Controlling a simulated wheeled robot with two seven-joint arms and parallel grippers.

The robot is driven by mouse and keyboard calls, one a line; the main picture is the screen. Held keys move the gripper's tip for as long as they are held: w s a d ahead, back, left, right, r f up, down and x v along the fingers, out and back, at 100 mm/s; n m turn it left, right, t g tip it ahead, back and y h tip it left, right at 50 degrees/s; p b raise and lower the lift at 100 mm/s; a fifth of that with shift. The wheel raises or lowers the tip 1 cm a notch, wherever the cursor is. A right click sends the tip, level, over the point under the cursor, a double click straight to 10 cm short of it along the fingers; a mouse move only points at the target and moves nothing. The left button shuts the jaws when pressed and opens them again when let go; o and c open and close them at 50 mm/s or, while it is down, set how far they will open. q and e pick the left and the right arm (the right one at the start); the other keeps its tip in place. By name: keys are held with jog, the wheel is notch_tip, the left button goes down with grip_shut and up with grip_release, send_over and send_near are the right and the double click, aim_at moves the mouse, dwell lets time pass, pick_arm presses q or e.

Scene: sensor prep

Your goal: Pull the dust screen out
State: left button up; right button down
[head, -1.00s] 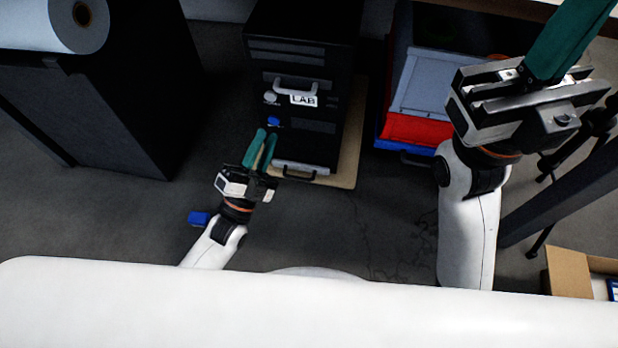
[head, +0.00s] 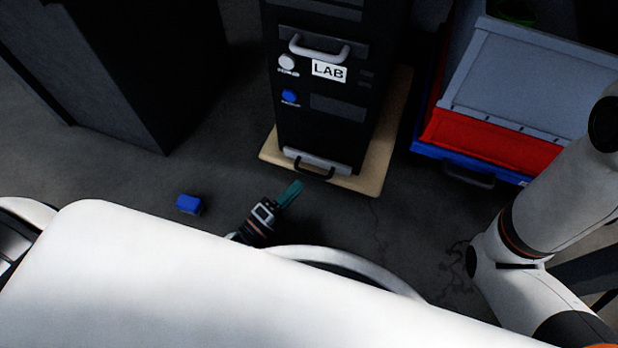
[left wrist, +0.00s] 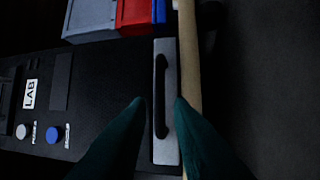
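The dust screen (head: 318,159) is a grey strip with a black handle (head: 314,171) at the foot of the black LAB tower's front (head: 330,120). In the left wrist view the strip (left wrist: 171,70) runs upright in the picture, with its black handle (left wrist: 159,100) along it. My left gripper (head: 294,187) is low in front of the tower, just short of the handle. Its two green fingers (left wrist: 158,100) are apart, with the handle seen ahead between their tips and nothing held. My right gripper is outside the head view; only part of its arm shows.
The tower stands on a tan board (head: 375,165). A blue block (head: 188,204) lies on the floor to the left. Red and blue bins (head: 490,142) with a grey lid stand to the right. A dark cabinet (head: 130,80) is at the left.

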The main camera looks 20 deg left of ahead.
pick_arm(q)
jog(key=b+x, duration=0.1)
jog(key=x, duration=0.3)
jog(key=shift+f+b, duration=0.1)
jog(key=shift+b, duration=0.3)
jog(key=shift+w+d, duration=0.2)
jog(key=shift+w, duration=0.2)
jog(key=shift+c, duration=0.2)
grip_shut()
